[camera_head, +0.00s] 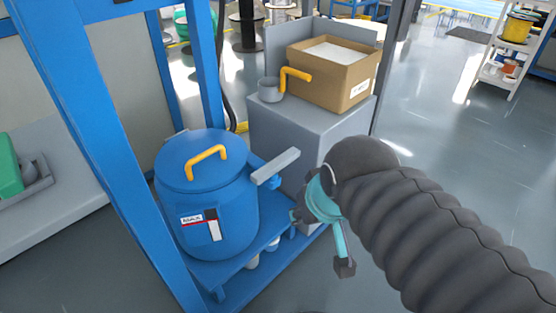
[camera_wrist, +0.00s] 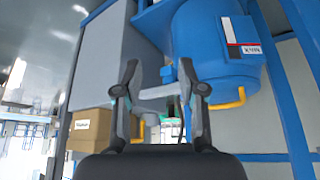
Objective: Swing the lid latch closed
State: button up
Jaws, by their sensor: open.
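A blue drum (camera_head: 222,222) stands on a blue shelf, with its blue lid (camera_head: 185,165) seated on top and a yellow handle (camera_head: 207,160) on the lid. The lid latch, a light grey bar (camera_head: 276,166) on a small blue mount, sticks out to the right of the drum, away from the lid. My gripper (camera_head: 320,240) is open to the right of the drum, near the latch. In the wrist view, which is upside down, the grey latch (camera_wrist: 156,92) shows between the spread fingers (camera_wrist: 160,80). Whether a finger touches it I cannot tell.
A blue frame post (camera_head: 105,150) stands left of the drum. A grey cabinet (camera_head: 305,125) behind the latch carries a cardboard box (camera_head: 335,80) and a grey scoop (camera_head: 271,90) with a yellow handle. The floor at right is open up to a white shelf rack (camera_head: 510,60).

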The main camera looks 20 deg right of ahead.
jog(key=shift+o, duration=1.1)
jog(key=m+g+y, duration=0.4)
jog(key=m+g, duration=0.4)
jog(key=m, duration=0.4)
send_near(293, 150)
jog(key=b+x, duration=0.3)
jog(key=x, duration=0.6)
jog(key=shift+r, duration=0.1)
grip_shut()
